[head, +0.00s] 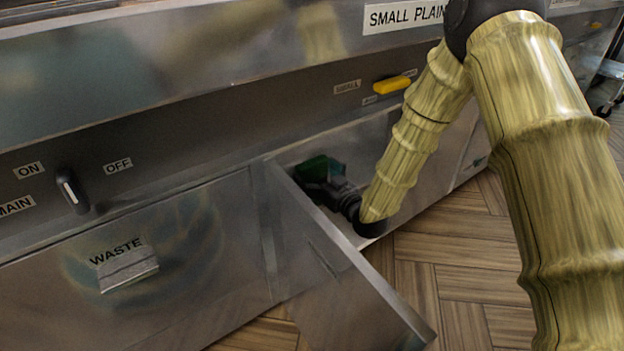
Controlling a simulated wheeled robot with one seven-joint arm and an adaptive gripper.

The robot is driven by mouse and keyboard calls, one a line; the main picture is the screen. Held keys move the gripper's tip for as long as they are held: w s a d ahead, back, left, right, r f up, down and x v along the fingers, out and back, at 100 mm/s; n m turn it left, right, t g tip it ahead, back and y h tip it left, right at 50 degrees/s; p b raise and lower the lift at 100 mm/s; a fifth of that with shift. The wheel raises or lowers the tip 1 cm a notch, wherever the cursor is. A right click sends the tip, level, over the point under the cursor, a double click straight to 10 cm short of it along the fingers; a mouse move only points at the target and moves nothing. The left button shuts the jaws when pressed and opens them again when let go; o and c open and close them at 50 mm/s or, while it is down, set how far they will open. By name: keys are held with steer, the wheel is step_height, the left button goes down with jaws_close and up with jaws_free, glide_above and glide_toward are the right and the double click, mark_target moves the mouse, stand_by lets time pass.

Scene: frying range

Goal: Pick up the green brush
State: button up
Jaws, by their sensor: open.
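A dark green shape (318,168) shows in the shadowed opening behind the open cabinet door; it may be the green brush, but its outline is too dark to be sure. My gripper (328,187) reaches into this opening from the right, at the end of my sleeved arm. It is open, and its dark body is right up against the green shape in the picture. The door's top edge and the shadow hide the fingertips, so I cannot tell whether they touch it.
The open metal door (345,285) juts out toward me, close to the left of my gripper. The steel cabinet front has a WASTE drawer (125,265), a black switch (72,190) and a yellow handle (391,85). Wood floor (450,250) lies clear right of the door.

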steer(key=shift+w+a, duration=0.45)
steer(key=shift+w, duration=0.15)
steer(key=c, duration=1.1)
steer(key=shift+r, duration=0.15)
